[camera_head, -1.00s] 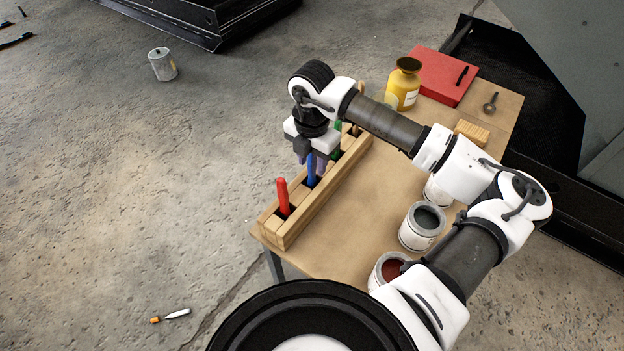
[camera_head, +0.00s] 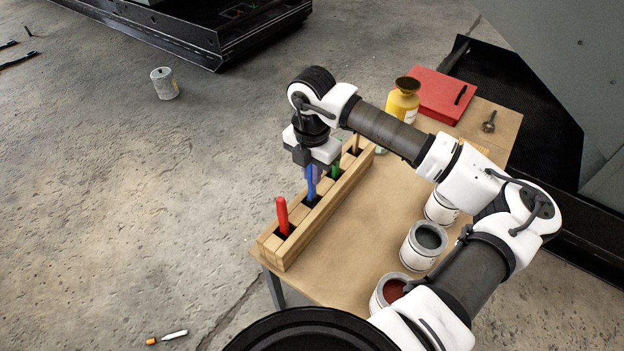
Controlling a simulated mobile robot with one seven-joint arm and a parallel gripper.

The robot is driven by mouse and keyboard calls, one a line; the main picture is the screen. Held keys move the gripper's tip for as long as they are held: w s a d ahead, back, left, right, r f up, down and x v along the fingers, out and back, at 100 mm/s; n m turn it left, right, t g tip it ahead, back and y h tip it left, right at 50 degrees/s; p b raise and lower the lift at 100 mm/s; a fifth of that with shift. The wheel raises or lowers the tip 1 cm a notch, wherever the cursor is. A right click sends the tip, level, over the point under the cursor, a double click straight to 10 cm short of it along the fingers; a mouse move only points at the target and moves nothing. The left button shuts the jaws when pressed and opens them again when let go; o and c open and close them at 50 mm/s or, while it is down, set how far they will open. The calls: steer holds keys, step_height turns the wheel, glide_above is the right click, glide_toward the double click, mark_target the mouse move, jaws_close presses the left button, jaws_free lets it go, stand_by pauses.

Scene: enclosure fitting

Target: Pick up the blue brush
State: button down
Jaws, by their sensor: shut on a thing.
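The blue brush (camera_head: 311,188) stands upright in a slot of the wooden rack (camera_head: 328,207), with its lower end hidden inside the rack. My gripper (camera_head: 312,172) is above the rack and shut on the upper part of the blue brush. The red brush (camera_head: 282,215) stands in the near slot, and a green brush (camera_head: 337,168) stands just beyond the blue one. A light wooden handle (camera_head: 355,143) shows in the far slot.
Several paint cans, such as the dark one (camera_head: 424,245) and the red one (camera_head: 391,291), stand right of the rack on the table (camera_head: 345,250). My arm crosses above the table.

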step_height(320, 180, up, 18)
steer(key=b, duration=0.3)
steer(key=shift+f, duration=0.25)
stand_by(0.4)
